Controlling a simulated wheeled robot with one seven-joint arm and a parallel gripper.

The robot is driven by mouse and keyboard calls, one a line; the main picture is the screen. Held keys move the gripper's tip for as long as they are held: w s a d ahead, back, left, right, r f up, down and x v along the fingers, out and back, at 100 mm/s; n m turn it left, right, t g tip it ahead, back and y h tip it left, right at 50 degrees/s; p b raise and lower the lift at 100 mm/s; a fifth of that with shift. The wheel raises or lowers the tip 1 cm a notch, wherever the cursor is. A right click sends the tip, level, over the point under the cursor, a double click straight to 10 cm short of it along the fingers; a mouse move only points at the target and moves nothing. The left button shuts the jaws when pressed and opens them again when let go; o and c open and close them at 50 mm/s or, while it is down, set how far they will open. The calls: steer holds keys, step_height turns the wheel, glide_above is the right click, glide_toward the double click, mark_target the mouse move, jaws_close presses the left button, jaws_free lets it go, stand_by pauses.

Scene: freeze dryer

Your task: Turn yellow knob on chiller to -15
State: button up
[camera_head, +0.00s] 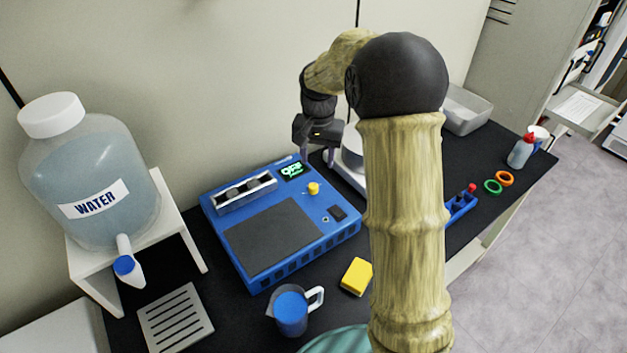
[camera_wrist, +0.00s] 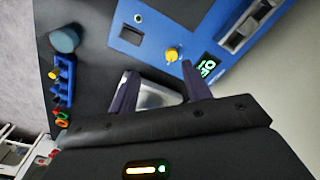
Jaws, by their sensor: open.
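The chiller is a blue box (camera_head: 335,230) on the black bench, with a dark grey panel on top. Its small yellow knob (camera_head: 313,188) sits near the back right corner, beside a lit green display (camera_head: 291,171) whose digits I cannot read surely. My gripper (camera_head: 318,160) hangs above and behind the knob, near the chiller's back right corner. In the wrist view the yellow knob (camera_wrist: 172,54) stands beyond the two open fingertips (camera_wrist: 158,78), apart from them, with the display (camera_wrist: 207,68) to its right. Nothing is between the fingers except a pale object lying farther off.
A water jug (camera_head: 90,180) stands on a white stand at left. A blue-filled pitcher (camera_head: 291,313) and a yellow block (camera_head: 356,277) lie in front of the chiller. A blue rack (camera_head: 460,206), colored rings (camera_head: 493,187) and a bottle (camera_head: 521,151) are at right. My arm hides part of the bench.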

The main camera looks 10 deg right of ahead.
steer(key=r+m, duration=0.1)
steer(key=m, duration=0.1)
glide_above(314, 185)
steer(key=shift+r+g+p, duration=0.15)
steer(key=shift+g+p, duration=0.15)
steer(key=shift+p, duration=0.1)
step_height(314, 185, down, 17)
steer(key=shift+f+p, duration=0.2)
steer(key=shift+p, duration=0.75)
steer(key=c, duration=1)
